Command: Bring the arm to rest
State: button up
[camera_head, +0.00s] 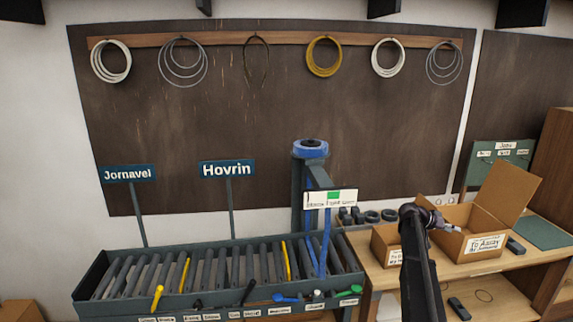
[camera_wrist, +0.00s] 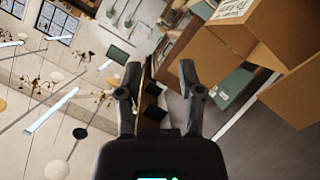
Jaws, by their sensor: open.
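My gripper (camera_wrist: 160,80) is open, with two dark fingers spread apart and nothing between them in the wrist view. In the head view my arm rises at the lower right, and my gripper (camera_head: 447,227) points right, in front of an open cardboard box (camera_head: 478,247) labelled "To Assay". I cannot tell from this view whether it touches the box. In the wrist view a cardboard box (camera_wrist: 285,95) shows at the right, apart from the fingers.
A wooden bench (camera_head: 400,278) carries the box, a smaller carton (camera_head: 383,250) and dark rings. A dark rack (camera_head: 85,280) with rollers stands left, with signs "Jornavel" (camera_head: 128,173) and "Hovrin" (camera_head: 227,169). Wire coils (camera_head: 323,73) hang on the wall. Hanging lamps (camera_wrist: 80,133) show in the wrist view.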

jog(key=s+a+f+n+y+b, duration=0.1)
jog(key=s+a+f+n+y, duration=0.2)
jog(key=s+a, duration=0.7)
jog(key=s+a+f+n+t+y+b, duration=0.1)
jog(key=s+a+f+n+y, duration=0.3)
jog(key=a, duration=1.8)
jog(key=s+a+f+n+y+b, duration=0.2)
jog(key=s+a+f+n+y, duration=0.2)
jog(key=s+a+f, duration=0.5)
jog(key=s+a+y, duration=0.2)
jog(key=s+a, duration=0.4)
jog(key=s, duration=0.1)
jog(key=shift+s+a+f+y+b, duration=0.2)
jog(key=shift+a+y+b, duration=0.1)
jog(key=shift+a, duration=0.1)
jog(key=shift+w+d, duration=0.1)
